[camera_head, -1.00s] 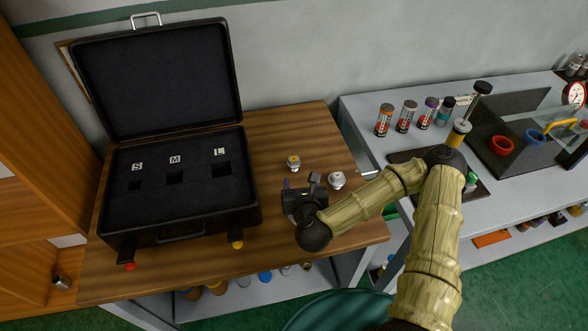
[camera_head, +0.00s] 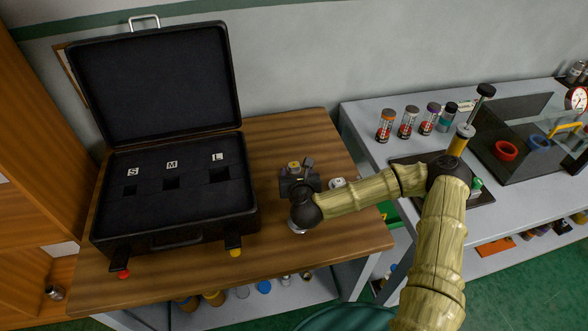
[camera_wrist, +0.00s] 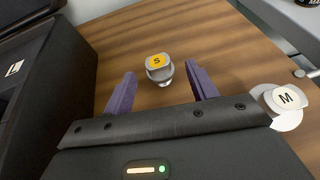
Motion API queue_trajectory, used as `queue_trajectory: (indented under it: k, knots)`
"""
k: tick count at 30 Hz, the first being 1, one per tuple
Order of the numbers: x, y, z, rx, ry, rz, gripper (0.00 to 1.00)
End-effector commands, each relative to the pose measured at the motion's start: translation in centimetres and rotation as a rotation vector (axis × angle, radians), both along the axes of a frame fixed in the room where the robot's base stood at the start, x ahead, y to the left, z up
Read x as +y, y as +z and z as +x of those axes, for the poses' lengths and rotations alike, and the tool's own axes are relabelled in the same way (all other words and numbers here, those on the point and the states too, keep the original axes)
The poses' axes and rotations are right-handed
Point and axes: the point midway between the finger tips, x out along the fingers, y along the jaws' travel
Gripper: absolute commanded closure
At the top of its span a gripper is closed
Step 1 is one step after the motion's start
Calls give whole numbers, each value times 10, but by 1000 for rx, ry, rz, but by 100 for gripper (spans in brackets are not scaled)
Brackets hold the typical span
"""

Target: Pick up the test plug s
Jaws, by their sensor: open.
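The test plug s (camera_wrist: 158,68) has a grey body and a yellow top marked S. It stands on the wooden table (camera_head: 270,135), ahead of my gripper and centred between its two purple fingers in the wrist view. My gripper (camera_wrist: 161,88) is open and empty, with the fingers apart from the plug on both sides. In the head view the yellow top of the plug (camera_head: 293,164) shows just beyond my gripper, which hides its lower part. A plug marked M (camera_wrist: 287,101) stands to the right of my gripper; it shows partly behind my arm in the head view (camera_head: 337,183).
An open black case (camera_head: 175,225) with empty slots labelled S, M and L stands on the left of the table. The table behind the plugs is clear.

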Motion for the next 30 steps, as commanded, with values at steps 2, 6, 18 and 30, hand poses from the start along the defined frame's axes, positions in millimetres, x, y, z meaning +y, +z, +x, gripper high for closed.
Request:
queue_trajectory:
  k: [2, 6, 18, 30]
  knots:
    - [0, 0, 0, 0, 0, 0, 43]
    - [0, 0, 0, 0, 0, 0, 43]
    - [9, -16, 39, 1, -1, 0, 43]
    - [10, -20, 47, 1, 0, 0, 43]
